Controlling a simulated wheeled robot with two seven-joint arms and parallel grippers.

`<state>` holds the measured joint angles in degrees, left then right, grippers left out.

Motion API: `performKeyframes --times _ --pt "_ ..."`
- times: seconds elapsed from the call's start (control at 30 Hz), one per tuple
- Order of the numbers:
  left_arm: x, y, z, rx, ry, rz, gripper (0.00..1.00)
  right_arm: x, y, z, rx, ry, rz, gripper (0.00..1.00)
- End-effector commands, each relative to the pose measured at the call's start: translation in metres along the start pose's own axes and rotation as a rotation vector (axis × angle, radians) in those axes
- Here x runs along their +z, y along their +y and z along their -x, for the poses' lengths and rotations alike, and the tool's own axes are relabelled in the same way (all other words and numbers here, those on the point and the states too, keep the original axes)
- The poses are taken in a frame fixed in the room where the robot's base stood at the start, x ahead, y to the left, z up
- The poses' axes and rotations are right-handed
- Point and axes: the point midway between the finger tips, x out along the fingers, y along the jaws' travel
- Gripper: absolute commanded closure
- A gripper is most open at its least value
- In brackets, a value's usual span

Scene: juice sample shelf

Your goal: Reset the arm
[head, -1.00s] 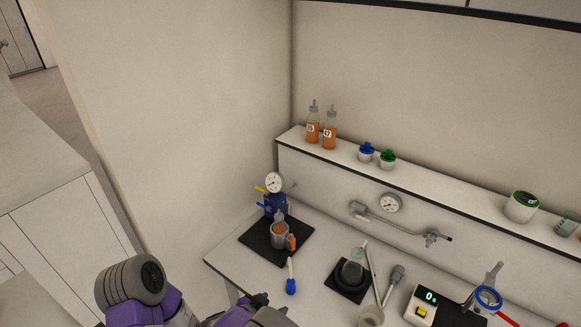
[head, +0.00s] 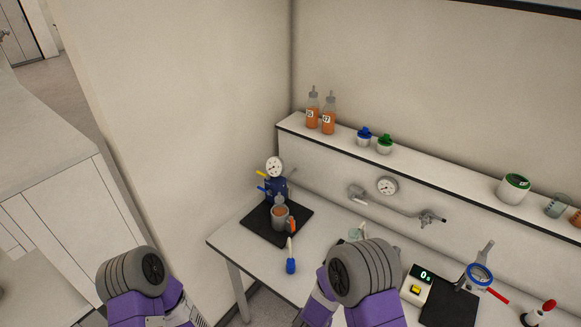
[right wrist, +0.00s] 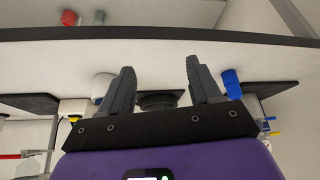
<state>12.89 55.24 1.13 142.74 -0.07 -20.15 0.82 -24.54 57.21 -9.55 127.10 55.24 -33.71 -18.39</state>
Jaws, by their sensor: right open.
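My right arm (head: 362,285) rises at the bottom centre of the head view, its grey joint in front of the bench. Its gripper is out of the head view. In the right wrist view my right gripper (right wrist: 159,66) has its two dark fingers spread apart with nothing held between them. A dark round thing (right wrist: 158,101) shows beyond the fingers. My left arm (head: 140,280) stands at the lower left of the head view; its gripper does not show.
Orange bottles (head: 328,120) and lidded jars (head: 384,145) stand on the shelf. My right arm hides part of the bench.

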Motion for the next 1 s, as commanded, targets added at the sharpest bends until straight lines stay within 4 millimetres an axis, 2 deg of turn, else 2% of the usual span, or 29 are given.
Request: performKeyframes --times 0.03,0.2,0.4,0.57,0.87,1.0 --pt "0.0 0.0 0.0 0.0 0.001 0.0 1.0 0.014 0.015 -0.007 -0.024 -0.063 0.001 0.37" --pt "0.0 0.0 0.0 0.0 0.001 0.0 1.0 0.065 0.044 -0.009 -0.147 -0.26 0.017 0.37" --pt "0.0 0.0 0.0 0.0 0.001 0.0 1.0 0.111 0.062 0.006 -0.276 -0.432 0.02 0.37" --pt "0.0 0.0 0.0 0.0 0.001 0.0 1.0 0.141 0.071 0.025 -0.371 -0.538 0.018 0.37" --pt "-0.003 -0.022 -0.059 0.0 0.0 0.0 1.0 0.17 0.07 -0.03 -0.377 -0.537 0.028 0.37" --pt "-0.004 -0.035 -0.092 0.0 0.001 0.0 1.0 0.186 0.07 -0.062 -0.377 -0.537 0.028 0.37"
